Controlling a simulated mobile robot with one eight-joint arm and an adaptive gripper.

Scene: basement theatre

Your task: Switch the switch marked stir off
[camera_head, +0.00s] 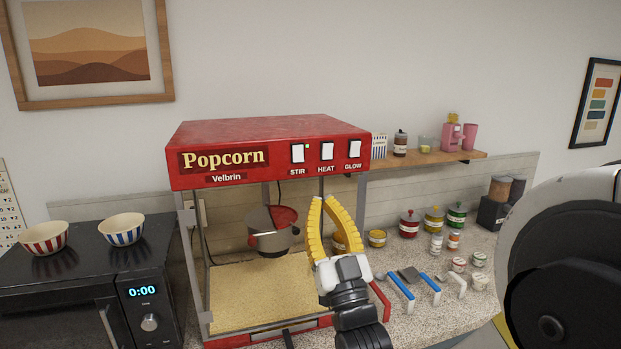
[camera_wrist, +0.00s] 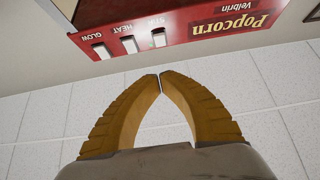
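The red popcorn machine (camera_head: 270,135) stands on the counter with three white switches on its front panel. The switch marked stir (camera_head: 298,153) is the leftmost, with a small green light at its upper right. The heat switch (camera_head: 327,151) and glow switch (camera_head: 355,149) are to its right and show no light. My gripper (camera_head: 322,198) has yellow ribbed fingers and is in front of the machine, below the switches in the picture. In the wrist view, the fingertips (camera_wrist: 160,76) meet with nothing between them. The stir switch (camera_wrist: 158,38) appears upside down there, apart from the fingertips.
A kettle (camera_head: 271,230) hangs inside the machine. A black microwave (camera_head: 100,280) with two striped bowls stands to the left. Scoops (camera_head: 400,286), jars (camera_head: 433,220) and small tins are on the counter to the right, beneath a wooden shelf (camera_head: 425,158).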

